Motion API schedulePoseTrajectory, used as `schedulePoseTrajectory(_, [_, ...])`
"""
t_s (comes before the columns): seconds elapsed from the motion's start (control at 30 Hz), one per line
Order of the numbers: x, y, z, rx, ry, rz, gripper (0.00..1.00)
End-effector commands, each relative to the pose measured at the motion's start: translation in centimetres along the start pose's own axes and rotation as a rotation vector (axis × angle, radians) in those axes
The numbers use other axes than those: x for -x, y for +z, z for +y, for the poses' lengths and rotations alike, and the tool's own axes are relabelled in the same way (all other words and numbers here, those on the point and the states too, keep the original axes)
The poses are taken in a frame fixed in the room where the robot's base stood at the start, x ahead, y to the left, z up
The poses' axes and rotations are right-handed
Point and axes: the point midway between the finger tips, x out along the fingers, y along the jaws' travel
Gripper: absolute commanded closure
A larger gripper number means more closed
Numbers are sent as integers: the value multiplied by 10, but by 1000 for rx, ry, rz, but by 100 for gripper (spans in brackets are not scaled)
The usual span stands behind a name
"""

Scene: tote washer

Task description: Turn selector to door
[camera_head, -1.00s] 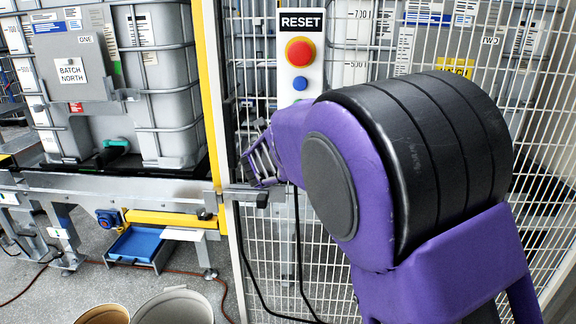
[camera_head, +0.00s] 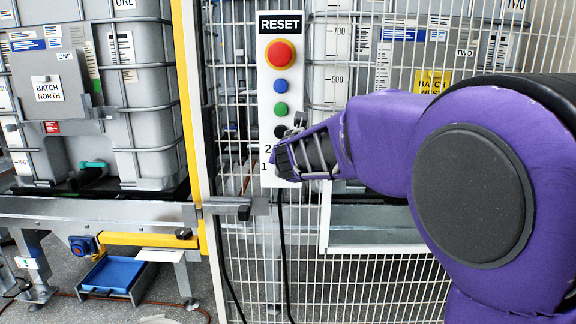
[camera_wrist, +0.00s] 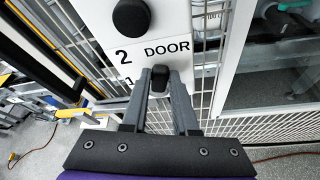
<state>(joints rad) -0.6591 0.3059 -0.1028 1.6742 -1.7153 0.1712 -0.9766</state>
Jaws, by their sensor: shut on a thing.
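The white control panel (camera_head: 269,100) hangs on the mesh fence under a RESET sign. The selector (camera_wrist: 159,77) is a small black handle low on the panel, below the marks 2 and DOOR (camera_wrist: 167,49) and right of a partly covered 1. My gripper (camera_wrist: 160,84) is shut on the selector, one finger on each side. The handle's exact pointing direction is hard to tell. In the head view my gripper (camera_head: 283,163) covers the selector and the DOOR mark; the 2 and 1 show to its left.
Above the selector are a black round knob (camera_wrist: 132,18), a green button (camera_head: 281,108), a blue button (camera_head: 280,86) and a red button (camera_head: 281,54). A yellow post (camera_head: 188,120) and a rail end (camera_head: 232,206) stand left. A framed opening (camera_head: 375,225) lies right.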

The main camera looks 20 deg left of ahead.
Motion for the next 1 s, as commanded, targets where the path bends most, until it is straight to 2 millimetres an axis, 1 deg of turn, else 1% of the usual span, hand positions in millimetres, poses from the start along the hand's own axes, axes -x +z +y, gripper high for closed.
schedulePoseTrajectory(0.2, [0,0,-1,-33,16,0,100])
schedulePoseTrajectory(0.63, [0,0,0,-41,19,0,100])
schedulePoseTrajectory(0.67, [0,0,0,-41,19,0,71])
schedulePoseTrajectory(0.8, [0,0,-1,-40,19,0,46])
schedulePoseTrajectory(0.83, [0,0,-1,-40,18,0,43])
schedulePoseTrajectory(1.0, [0,0,-1,-39,18,0,43])
